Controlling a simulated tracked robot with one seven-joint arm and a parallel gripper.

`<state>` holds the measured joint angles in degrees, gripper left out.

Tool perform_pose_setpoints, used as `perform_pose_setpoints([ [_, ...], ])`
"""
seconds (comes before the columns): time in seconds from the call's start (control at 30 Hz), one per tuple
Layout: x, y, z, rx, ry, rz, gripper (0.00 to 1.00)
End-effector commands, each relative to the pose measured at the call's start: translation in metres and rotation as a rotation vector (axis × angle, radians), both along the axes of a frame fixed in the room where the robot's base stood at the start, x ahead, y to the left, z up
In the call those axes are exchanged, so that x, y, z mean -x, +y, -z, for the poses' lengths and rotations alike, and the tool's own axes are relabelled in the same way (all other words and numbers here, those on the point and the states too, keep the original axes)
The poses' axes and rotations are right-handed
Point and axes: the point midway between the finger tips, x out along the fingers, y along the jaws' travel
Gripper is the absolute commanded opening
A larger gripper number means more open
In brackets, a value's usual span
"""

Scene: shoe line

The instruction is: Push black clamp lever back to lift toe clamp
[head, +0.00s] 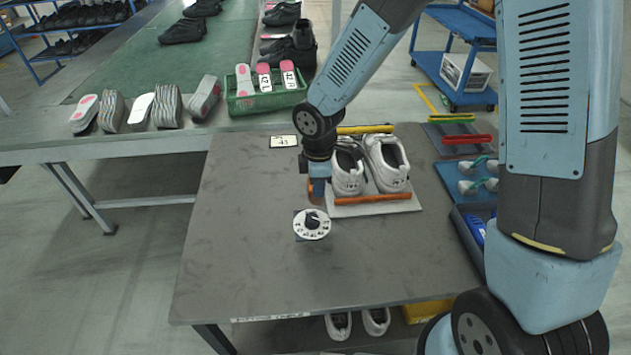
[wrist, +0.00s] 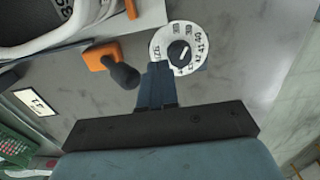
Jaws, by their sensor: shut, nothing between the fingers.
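The black clamp lever (wrist: 123,75) shows in the wrist view, rising from an orange bracket (wrist: 101,56) beside the white fixture plate (wrist: 145,14). My gripper (wrist: 158,68) is shut and empty, just right of the lever's rounded end in that picture; whether they touch I cannot tell. In the head view my gripper (head: 318,190) is low at the left side of the fixture and hides most of the lever and bracket. A pair of white shoes (head: 388,165) stands on the plate (head: 375,209), with an orange bar (head: 373,198) in front. I cannot clearly tell the toe clamp.
A white numbered dial (head: 312,224) stands close in front of my gripper; it also shows in the wrist view (wrist: 165,52). A small size card (head: 283,141) and a green crate (head: 262,104) lie beyond. The grey table (head: 235,250) is clear at left and front.

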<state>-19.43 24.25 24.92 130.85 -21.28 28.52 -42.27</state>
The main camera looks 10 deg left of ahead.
Motion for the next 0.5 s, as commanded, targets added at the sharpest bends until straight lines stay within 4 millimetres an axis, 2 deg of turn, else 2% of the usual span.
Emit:
perform_pose_setpoints([
  [0.5, 0.000, 0.000, -0.034, 0.000, -0.001, 0.001, 0.00],
])
